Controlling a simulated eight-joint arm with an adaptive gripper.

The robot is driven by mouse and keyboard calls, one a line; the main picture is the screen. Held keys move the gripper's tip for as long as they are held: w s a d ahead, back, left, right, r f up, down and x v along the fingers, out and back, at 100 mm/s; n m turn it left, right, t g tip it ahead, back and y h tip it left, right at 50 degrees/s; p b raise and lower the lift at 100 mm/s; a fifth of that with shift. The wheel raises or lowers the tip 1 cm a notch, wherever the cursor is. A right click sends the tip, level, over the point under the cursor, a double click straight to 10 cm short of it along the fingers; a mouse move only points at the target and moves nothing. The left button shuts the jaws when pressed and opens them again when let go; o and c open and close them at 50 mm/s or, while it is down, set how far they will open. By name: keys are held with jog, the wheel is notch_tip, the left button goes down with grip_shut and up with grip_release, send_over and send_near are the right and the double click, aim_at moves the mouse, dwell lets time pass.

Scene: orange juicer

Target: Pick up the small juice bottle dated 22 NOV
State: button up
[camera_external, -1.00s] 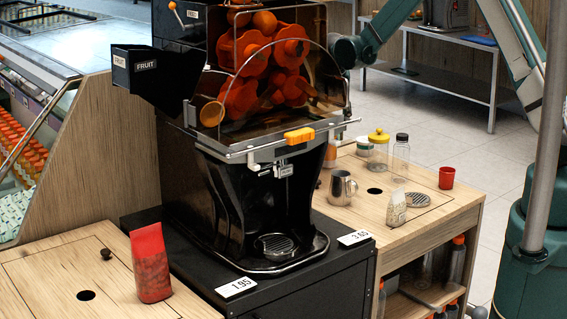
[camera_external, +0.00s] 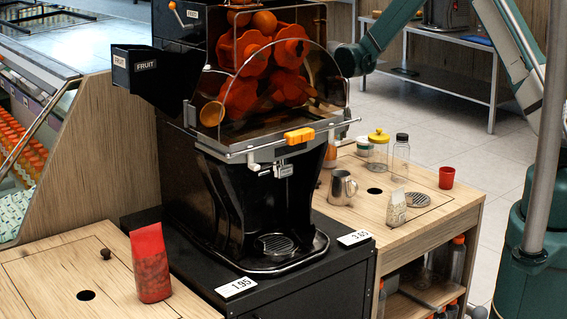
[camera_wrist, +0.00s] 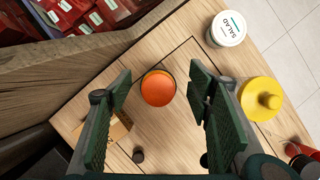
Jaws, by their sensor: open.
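In the wrist view, a round orange top (camera_wrist: 158,88), seen from straight above, stands on the wooden counter. It looks like a small juice bottle, but no label or date is readable. My gripper (camera_wrist: 160,80) is open, with one green padded finger to the left of the orange top and one to the right. Neither finger visibly touches it. In the external view the gripper is hidden behind the juicer (camera_external: 225,190). Several orange-capped bottles (camera_external: 25,145) stand in the display case at the left, their dates unreadable.
A SALAD tub (camera_wrist: 228,28) and a yellow-lidded jar (camera_wrist: 260,98) stand to the right of the gripper. A brown box-like item (camera_wrist: 118,128) is close to the left finger. A dark knob (camera_wrist: 138,156) lies below. A metal jug (camera_external: 342,187) stands on the right counter.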

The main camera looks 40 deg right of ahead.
jog(key=shift+f, duration=0.1)
jog(key=shift+b+x, duration=0.5)
jog(key=shift+x, duration=2)
jog(key=shift+a, duration=0.1)
jog(key=c, duration=1.2)
